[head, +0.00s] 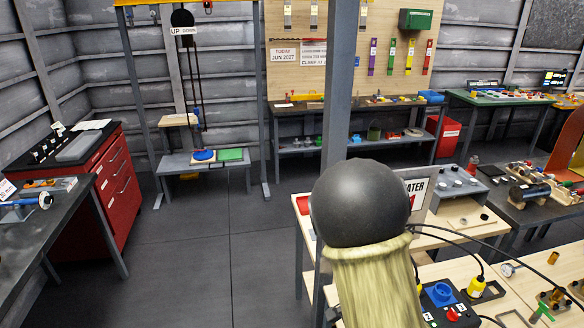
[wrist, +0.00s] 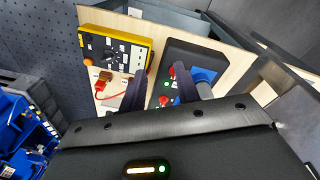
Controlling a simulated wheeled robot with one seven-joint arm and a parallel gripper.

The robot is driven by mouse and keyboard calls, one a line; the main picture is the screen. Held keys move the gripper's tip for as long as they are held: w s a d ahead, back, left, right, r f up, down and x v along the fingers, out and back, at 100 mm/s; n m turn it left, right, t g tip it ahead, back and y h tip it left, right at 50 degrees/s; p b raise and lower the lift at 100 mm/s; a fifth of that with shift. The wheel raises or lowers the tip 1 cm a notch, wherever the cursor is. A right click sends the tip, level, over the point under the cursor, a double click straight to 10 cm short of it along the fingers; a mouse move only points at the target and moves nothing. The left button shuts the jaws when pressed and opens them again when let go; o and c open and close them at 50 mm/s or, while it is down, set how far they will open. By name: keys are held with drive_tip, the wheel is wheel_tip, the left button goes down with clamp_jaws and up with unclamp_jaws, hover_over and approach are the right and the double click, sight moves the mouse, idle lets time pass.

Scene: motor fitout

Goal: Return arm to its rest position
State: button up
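My gripper (wrist: 160,73) shows in the wrist view as two dark fingers standing apart, with nothing visible between them. Beyond the fingers is a dark control panel (wrist: 190,56) with red and green buttons and a blue part, partly hidden by the right finger. I cannot tell whether the fingers touch anything. In the head view my gripper is not visible. A similar control box (head: 449,307) with a blue knob and red buttons is on the pale wooden bench at the lower right.
A yellow-edged box (wrist: 117,55) stands beside a red cable (wrist: 128,87); blue bins (wrist: 25,135) lie at left. In the head view, a grey post (head: 338,80) rises near the wooden bench (head: 462,242). A red cabinet (head: 115,170) stands left; the middle floor (head: 205,245) is clear.

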drive_tip(key=s+a+r+n+t+y+b, duration=0.1)
drive_tip(key=s+a+r+n+t+b, duration=0.1)
drive_tip(key=s+r+n, duration=0.4)
drive_tip(key=shift+s+n+t+b, duration=0.35)
drive_tip(key=shift+n+b, duration=0.2)
drive_tip(key=shift+n, duration=1.65)
